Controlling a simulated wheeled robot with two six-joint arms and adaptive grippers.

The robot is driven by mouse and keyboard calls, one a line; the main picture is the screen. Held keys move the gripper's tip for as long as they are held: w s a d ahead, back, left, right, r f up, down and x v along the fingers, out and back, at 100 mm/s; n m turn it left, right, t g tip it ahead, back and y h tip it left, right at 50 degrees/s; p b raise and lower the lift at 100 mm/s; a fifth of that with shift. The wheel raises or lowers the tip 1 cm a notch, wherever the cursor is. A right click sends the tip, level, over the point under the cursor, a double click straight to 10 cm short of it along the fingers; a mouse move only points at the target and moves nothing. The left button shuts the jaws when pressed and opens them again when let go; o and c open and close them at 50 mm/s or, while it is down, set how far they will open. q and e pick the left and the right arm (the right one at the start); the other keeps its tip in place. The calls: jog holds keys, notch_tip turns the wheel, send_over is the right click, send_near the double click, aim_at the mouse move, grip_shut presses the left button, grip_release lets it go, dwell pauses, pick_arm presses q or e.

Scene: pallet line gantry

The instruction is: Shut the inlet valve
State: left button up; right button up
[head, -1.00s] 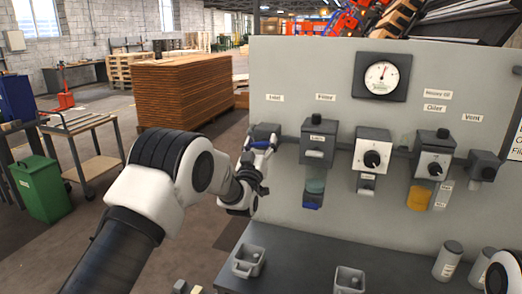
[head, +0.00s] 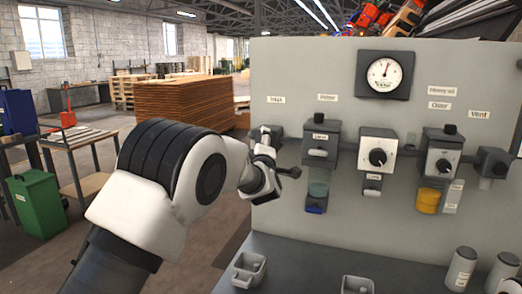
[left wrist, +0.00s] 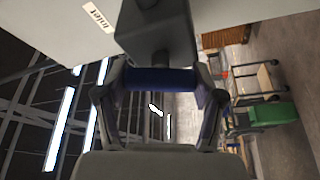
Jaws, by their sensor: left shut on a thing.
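The inlet valve has a grey body (head: 268,132) under its label at the left edge of the panel (head: 420,215). In the left wrist view, the valve body (left wrist: 158,32) fills the top middle, beside the "Inlet" label (left wrist: 97,17). Its blue lever handle (left wrist: 160,79) lies across the picture between my fingers. My left gripper (left wrist: 160,92) is shut on this handle. In the head view my left gripper (head: 268,160) is just below the valve body and hides the handle. My right gripper is out of view.
To the right on the panel are a filter (head: 320,138), a regulator (head: 376,150), an oiler (head: 439,152), a vent valve (head: 490,162) and a gauge (head: 384,75). Grey bins (head: 248,270) and cylinders (head: 461,268) stand on the bench below.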

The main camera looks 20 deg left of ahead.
pick_arm(q)
jog(key=shift+f+n+g+b, duration=0.15)
jog(key=shift+n+g+b, duration=0.55)
jog(key=shift+n, duration=1.6)
jog(key=o, duration=1.2)
jog(key=shift+a, duration=0.1)
jog(key=shift+c, duration=0.2)
jog(key=v, duration=0.7)
jog(key=shift+s, duration=0.2)
